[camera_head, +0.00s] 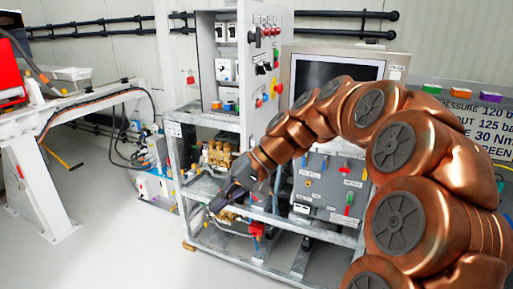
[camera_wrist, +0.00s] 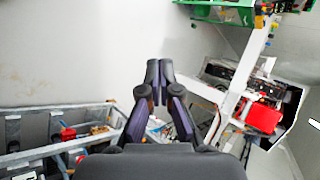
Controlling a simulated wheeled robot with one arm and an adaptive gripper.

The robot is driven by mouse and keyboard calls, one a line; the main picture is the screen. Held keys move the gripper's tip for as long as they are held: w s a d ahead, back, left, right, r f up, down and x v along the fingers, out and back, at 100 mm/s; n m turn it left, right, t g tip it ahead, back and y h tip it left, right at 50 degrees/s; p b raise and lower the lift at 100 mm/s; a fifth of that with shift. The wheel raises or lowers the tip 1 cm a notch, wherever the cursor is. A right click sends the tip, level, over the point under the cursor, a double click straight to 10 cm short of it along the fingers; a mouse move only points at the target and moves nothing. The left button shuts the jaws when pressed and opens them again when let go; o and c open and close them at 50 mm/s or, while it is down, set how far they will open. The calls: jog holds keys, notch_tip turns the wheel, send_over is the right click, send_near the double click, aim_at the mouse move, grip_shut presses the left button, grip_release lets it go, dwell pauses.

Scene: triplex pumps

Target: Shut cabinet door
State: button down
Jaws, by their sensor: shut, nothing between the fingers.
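The grey control cabinet (camera_head: 207,50) stands on a metal frame in the middle of the head view, with switches and components showing inside. Its door (camera_head: 262,95) stands open to the right, bearing red, black and yellow knobs. My copper arm curves in from the right, in front of the frame and below the door. My gripper (camera_head: 217,204) is low at the frame's front, below the cabinet and apart from the door. In the wrist view my gripper (camera_wrist: 158,68) has its fingers together with nothing between them. I cannot make out the door in that view.
A screen (camera_head: 330,75) stands right of the door. The metal frame (camera_head: 270,215) holds pipes, valves and a grey panel. A white bench (camera_head: 45,190) with a red item stands at left. Grey floor (camera_head: 110,235) is clear between bench and frame.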

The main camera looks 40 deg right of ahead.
jog(key=w+d+r+m+t+y, duration=0.1)
jog(key=w+d+r+m+t, duration=0.1)
jog(key=d, duration=0.6)
jog(key=w+d+r+m+t, duration=0.1)
jog(key=w+d+r+t, duration=0.15)
jog(key=d, duration=0.45)
jog(key=m+t+h, duration=0.1)
jog(key=m+t, duration=0.1)
jog(key=t, duration=0.2)
send_near(247, 147)
jog(key=p+x, duration=0.3)
jog(key=x, duration=0.2)
jog(key=shift+w+f, duration=0.1)
jog(key=shift+f, duration=0.1)
jog(key=shift+p+x, duration=0.3)
jog(key=shift+x, duration=0.55)
jog(key=shift+w+r, duration=0.1)
